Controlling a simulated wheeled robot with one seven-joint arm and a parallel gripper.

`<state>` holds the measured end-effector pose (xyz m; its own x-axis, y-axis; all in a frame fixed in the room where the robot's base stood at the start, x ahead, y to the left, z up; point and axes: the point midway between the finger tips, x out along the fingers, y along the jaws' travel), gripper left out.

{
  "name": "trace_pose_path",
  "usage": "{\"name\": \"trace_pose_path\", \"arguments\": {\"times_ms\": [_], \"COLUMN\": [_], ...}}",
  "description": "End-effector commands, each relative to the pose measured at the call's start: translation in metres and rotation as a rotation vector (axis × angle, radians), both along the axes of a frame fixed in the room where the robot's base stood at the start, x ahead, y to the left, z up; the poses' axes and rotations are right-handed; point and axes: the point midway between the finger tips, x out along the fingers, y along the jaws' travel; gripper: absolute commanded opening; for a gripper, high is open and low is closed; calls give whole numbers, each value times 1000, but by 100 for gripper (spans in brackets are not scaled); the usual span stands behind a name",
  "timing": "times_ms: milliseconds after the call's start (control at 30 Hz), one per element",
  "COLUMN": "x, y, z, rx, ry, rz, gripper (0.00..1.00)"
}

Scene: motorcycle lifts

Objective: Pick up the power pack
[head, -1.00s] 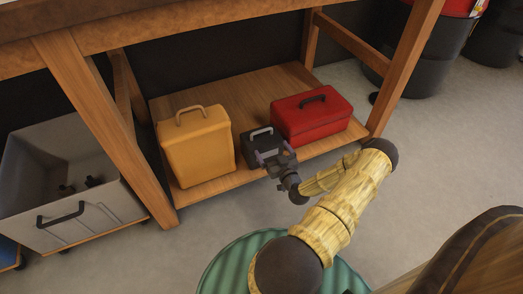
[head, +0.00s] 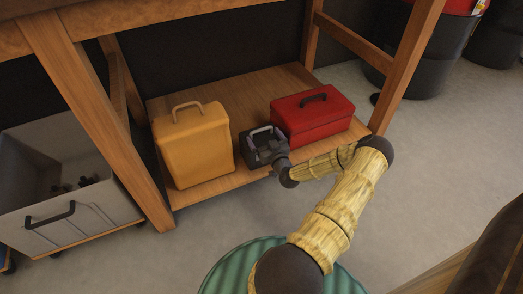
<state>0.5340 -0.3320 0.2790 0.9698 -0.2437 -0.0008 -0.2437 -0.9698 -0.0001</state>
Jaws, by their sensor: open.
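The power pack, which I take to be the small dark grey box (head: 250,152) with a pale handle, stands on the low wooden shelf (head: 222,187). It sits between a yellow case and a red toolbox. My gripper (head: 264,142) is open at the box's top, around or right beside its handle. Whether the fingers touch the handle cannot be told. My gripper and wrist hide the right and front part of the box.
The yellow case (head: 193,146) stands close on the left and the red toolbox (head: 312,118) close on the right. Wooden bench legs (head: 95,125) frame the shelf. A grey bin (head: 75,222) is at left. A black drum (head: 425,65) stands at back right.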

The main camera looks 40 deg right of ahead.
Motion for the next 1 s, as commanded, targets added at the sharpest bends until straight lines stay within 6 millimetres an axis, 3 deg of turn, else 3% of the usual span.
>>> {"name": "trace_pose_path", "arguments": {"times_ms": [167,667,767,1000], "x": [16,16,16,14], "y": [-3,-3,-3,-6], "z": [-1,1,1,0], "rx": [-1,0,0,0], "ry": [-2,-1,-1,-1], "rz": [-1,0,1,-5], "gripper": [100,100,84,37]}}
